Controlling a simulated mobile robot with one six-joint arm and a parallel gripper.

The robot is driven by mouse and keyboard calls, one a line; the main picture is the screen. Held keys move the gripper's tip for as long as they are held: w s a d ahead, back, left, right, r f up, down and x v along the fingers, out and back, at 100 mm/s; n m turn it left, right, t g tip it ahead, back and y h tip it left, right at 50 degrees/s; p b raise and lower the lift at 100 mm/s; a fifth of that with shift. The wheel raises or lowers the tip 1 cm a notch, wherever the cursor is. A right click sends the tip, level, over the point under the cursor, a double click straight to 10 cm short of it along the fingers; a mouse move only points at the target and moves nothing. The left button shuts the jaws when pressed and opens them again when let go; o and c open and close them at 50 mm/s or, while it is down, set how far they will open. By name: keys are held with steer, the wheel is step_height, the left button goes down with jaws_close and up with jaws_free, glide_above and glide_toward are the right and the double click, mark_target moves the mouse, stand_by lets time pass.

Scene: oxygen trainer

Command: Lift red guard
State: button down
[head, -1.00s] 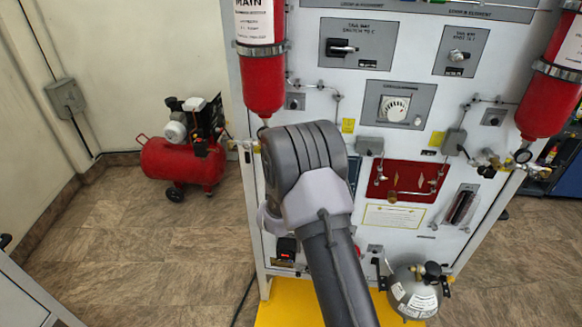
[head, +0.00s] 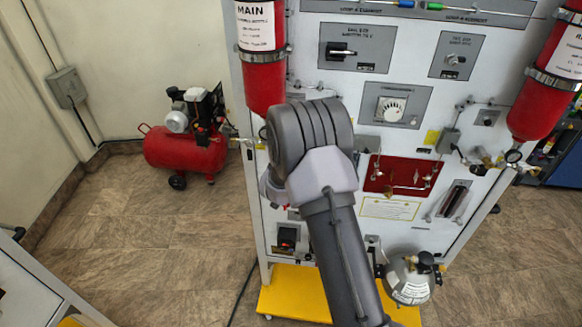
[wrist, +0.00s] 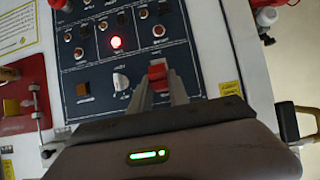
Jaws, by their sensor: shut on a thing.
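The red guard (wrist: 157,70) is a small red cover on the dark blue control panel (wrist: 75,94), near its lower right part in the wrist view. My gripper (wrist: 158,80) reaches up to it from below, one finger on each side, and is shut on it. The guard's lower part is hidden between the fingers, and I cannot tell its exact tilt. In the head view my gripper and the guard are hidden behind my own arm.
A red plate (wrist: 37,90) with fittings is farther left. In the head view a red compressor (head: 185,150) stands on open floor left of the trainer (head: 300,240).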

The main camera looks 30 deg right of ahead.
steer(key=shift+r, duration=0.1)
steer(key=c, duration=1.4)
jaws_free()
steer(key=shift+o, duration=0.2)
steer(key=v, duration=1.7)
steer(key=shift+s, duration=0.15)
steer(key=shift+a, duration=0.1)
